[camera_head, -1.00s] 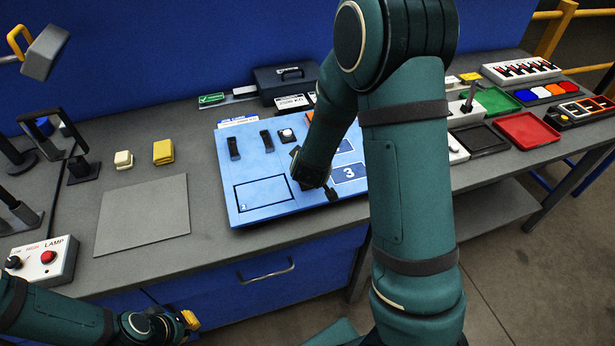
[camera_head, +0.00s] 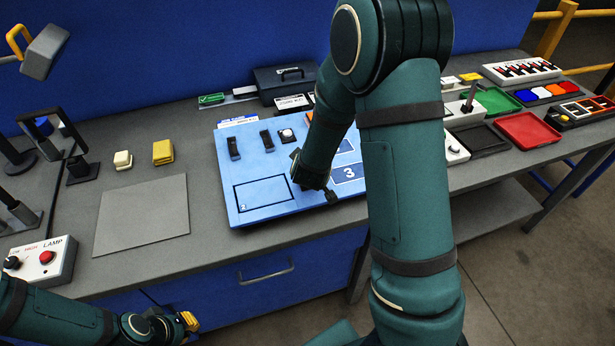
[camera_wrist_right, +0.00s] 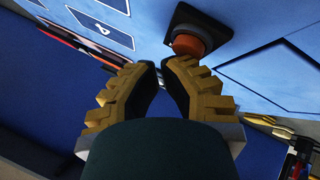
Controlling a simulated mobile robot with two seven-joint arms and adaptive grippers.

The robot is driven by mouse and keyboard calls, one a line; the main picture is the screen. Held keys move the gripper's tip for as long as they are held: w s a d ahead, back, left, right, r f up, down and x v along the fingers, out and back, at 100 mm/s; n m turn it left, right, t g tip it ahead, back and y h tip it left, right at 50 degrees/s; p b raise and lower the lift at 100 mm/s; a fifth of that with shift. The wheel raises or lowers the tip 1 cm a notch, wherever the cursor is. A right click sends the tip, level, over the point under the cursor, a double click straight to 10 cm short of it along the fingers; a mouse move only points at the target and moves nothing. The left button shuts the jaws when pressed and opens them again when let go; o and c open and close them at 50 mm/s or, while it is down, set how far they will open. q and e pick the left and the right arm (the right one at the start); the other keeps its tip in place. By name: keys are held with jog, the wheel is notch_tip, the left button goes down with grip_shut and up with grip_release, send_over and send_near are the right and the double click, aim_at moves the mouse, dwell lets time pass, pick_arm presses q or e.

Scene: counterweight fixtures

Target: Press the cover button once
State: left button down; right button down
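The blue panel (camera_head: 240,173) lies on the bench, with black fittings and numbered outlines. In the right wrist view, an orange-red button (camera_wrist_right: 188,43) on a black square base (camera_wrist_right: 207,27) sits on the panel surface. My right gripper (camera_wrist_right: 159,65) has its yellow fingers drawn together with only a narrow gap and nothing held. Its tips are close to the button, just below it in that view; I cannot tell whether they touch. In the head view my right arm hides the button and the right fingertips. My left gripper (camera_head: 189,321) hangs low in front of the bench, away from the panel.
A grey mat (camera_head: 143,215), a yellow block (camera_head: 163,152) and a lamp box (camera_head: 40,262) are left of the panel. A black case (camera_head: 285,80) stands behind it. Red (camera_head: 527,130) and green trays (camera_head: 497,101) lie to the right.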

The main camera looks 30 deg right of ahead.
jog(key=shift+f, duration=0.3)
jog(key=shift+r, duration=0.15)
dwell(0.4)
jog(key=shift+r+p, duration=0.85)
jog(key=shift+p, duration=0.1)
notch_tip(320, 180, up, 5)
jog(key=p, duration=0.5)
jog(key=shift+f, duration=0.1)
dwell(0.5)
